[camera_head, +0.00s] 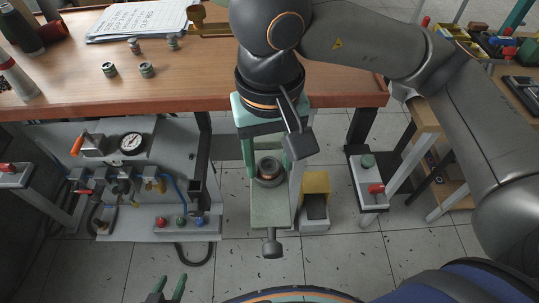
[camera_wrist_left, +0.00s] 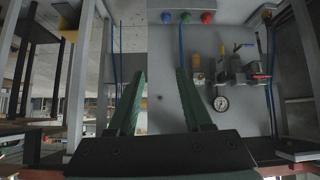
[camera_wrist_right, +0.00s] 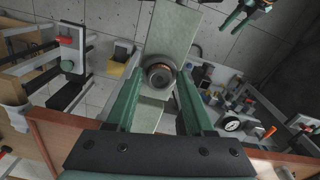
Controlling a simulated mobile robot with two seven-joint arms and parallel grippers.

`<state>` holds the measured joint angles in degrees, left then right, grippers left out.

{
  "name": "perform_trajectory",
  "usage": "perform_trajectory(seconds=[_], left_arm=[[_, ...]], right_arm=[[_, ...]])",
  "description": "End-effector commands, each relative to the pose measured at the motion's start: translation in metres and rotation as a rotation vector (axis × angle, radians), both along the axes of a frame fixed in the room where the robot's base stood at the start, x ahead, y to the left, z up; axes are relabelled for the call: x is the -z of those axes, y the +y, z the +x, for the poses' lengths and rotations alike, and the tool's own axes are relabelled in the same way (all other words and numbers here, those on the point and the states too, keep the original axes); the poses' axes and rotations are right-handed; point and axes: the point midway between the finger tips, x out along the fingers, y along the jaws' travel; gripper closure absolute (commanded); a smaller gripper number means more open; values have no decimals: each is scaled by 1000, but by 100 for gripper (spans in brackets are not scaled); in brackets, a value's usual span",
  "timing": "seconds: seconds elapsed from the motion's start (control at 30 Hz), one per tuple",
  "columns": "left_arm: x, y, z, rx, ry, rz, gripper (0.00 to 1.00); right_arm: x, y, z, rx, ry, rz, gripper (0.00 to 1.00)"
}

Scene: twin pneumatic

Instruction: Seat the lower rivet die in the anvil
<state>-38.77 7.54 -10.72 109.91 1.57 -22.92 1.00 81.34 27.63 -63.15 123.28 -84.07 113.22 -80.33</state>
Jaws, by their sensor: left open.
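Several small metal cylinders stand on the wooden table in the head view, among them two near ones (camera_head: 109,69) and (camera_head: 147,69); I cannot tell which is the lower rivet die. A dark round seat, apparently the anvil (camera_head: 268,180), stands on a pale green stand (camera_head: 270,212). It also shows in the right wrist view (camera_wrist_right: 159,77); I cannot tell whether a die is in it. My right gripper (camera_wrist_right: 158,85) is open and points down over the seat, its fingers either side of it in the picture. My left gripper (camera_head: 168,287) is open and empty, low at the front.
A grey panel (camera_head: 183,225) with buttons, hoses and a gauge (camera_head: 131,143) stands left of the stand. A yellow bin (camera_head: 315,184) is close on its right, and a red-handled white fixture (camera_head: 368,180) further right. A paper sheet (camera_head: 140,20) lies on the wooden table (camera_head: 205,85).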

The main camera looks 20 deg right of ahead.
Motion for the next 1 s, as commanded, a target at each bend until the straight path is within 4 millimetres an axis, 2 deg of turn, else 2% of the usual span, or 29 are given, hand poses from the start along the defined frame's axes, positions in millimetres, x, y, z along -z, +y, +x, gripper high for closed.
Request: perform_trajectory(seconds=[0.03, 0.17, 0.47, 0.57, 0.7, 1.0], left_arm=[[0, 0, 0, 0, 0, 0, 50], [0, 0, 0, 0, 0, 0, 50], [-2, -2, 1, 4, 0, -2, 50], [-8, -9, 5, 16, -2, -9, 50], [-25, -27, 15, 54, -4, -29, 50], [-29, -22, 11, 44, 3, -24, 50]], right_arm=[[0, 0, 0, 0, 0, 0, 40], [0, 0, 0, 0, 0, -1, 26], [1, 0, 0, 0, 1, -1, 26], [0, 0, 0, 0, 1, -1, 26], [0, 0, 0, 0, 1, -1, 26], [-74, 0, 1, 2, -6, 0, 26]])
